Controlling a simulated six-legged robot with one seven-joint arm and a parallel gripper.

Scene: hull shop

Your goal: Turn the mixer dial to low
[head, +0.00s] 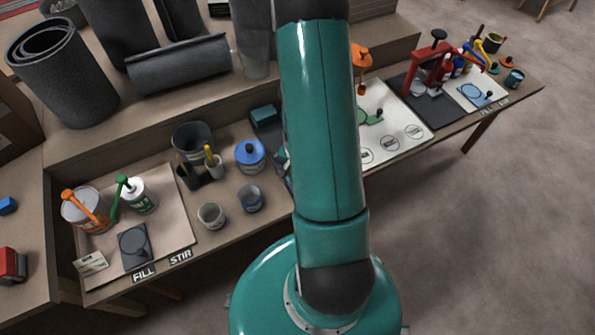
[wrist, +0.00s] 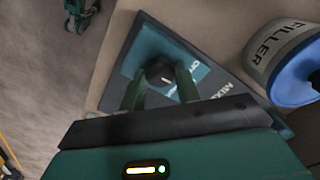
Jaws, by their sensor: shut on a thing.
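The mixer dial (wrist: 160,72) is a round black knob with a short pale mark, set on a teal and dark panel (wrist: 208,75) with partly hidden white lettering, including "MIX". In the wrist view, my gripper (wrist: 160,82) has its two green fingers on either side of the knob, shut on it. The "low" label cannot be made out, so I cannot tell which setting the mark points to. In the head view, my arm hides the gripper and the dial.
A grey can marked FILLER (wrist: 272,45), with a blue lid (wrist: 302,85), is close to the panel at the right of the wrist view. In the head view, the blue-lidded can (head: 250,154) stands left of my arm. Two small open cups (head: 211,215) (head: 250,198) are near the bench edge.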

